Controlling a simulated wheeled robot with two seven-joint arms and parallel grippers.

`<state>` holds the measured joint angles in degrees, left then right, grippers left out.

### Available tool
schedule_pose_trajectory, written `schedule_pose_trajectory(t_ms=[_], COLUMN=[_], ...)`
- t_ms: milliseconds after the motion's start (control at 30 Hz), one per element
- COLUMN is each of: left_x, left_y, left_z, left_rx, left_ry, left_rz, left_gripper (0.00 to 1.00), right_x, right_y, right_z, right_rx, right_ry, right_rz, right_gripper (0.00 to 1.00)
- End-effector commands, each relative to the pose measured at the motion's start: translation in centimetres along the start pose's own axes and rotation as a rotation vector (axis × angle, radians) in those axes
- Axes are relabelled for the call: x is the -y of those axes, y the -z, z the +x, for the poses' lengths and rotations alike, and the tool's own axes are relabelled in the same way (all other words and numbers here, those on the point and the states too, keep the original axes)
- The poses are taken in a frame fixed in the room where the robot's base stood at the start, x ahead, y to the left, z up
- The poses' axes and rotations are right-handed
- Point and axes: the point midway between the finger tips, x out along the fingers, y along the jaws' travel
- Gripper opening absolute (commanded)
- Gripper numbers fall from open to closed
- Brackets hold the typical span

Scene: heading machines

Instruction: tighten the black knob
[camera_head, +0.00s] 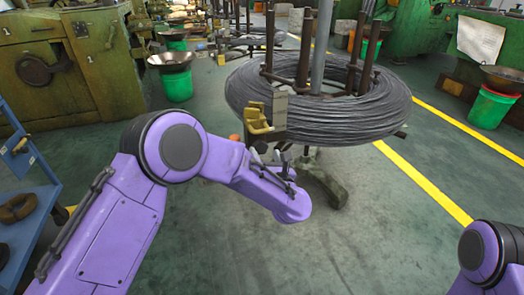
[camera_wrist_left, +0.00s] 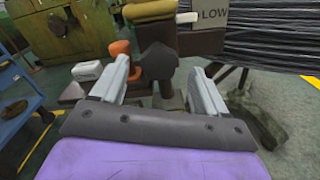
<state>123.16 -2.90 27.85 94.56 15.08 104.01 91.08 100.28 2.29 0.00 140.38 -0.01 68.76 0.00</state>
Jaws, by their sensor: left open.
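A dark knob-like part (camera_wrist_left: 157,60), which looks like the black knob, shows in the left wrist view. It sits below a yellow part (camera_wrist_left: 150,10) of the wire stand. My left gripper (camera_wrist_left: 160,72) is open, with one pale finger on each side of the dark part in the picture. I cannot tell whether the fingers touch it. In the head view my left gripper (camera_head: 277,157) is in front of the stand, below the yellow part, and the knob is hard to make out there. My right gripper is out of view; only part of that arm shows at bottom right.
A large coil of grey wire (camera_head: 330,112) rests on the stand behind the gripper. A blue rack (camera_head: 28,190) stands at left. Open green floor lies in front.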

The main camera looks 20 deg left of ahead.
Motion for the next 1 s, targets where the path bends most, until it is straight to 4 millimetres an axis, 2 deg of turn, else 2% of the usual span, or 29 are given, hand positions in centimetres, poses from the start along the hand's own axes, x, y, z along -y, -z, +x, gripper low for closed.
schedule_pose_trajectory(t_ms=[100,200,533,700,1000], left_x=[0.0,0.1,0.0,0.0,0.0], left_y=[0.1,0.1,0.0,0.0,0.0], left_z=[2.2,3.4,4.1,4.0,4.0], left_rx=[-0.001,0.0,0.0,0.0,0.0], left_ry=[-0.001,0.001,0.002,0.002,0.002], left_rz=[-0.001,0.001,0.003,0.003,0.025], left_gripper=[0.74,0.74,0.74,0.19,0.18], right_x=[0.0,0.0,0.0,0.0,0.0], right_y=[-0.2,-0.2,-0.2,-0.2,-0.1], right_z=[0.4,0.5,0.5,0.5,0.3], right_rx=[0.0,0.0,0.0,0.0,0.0], right_ry=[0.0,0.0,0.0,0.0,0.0], right_rz=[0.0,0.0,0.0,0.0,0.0], right_gripper=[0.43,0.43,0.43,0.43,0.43])
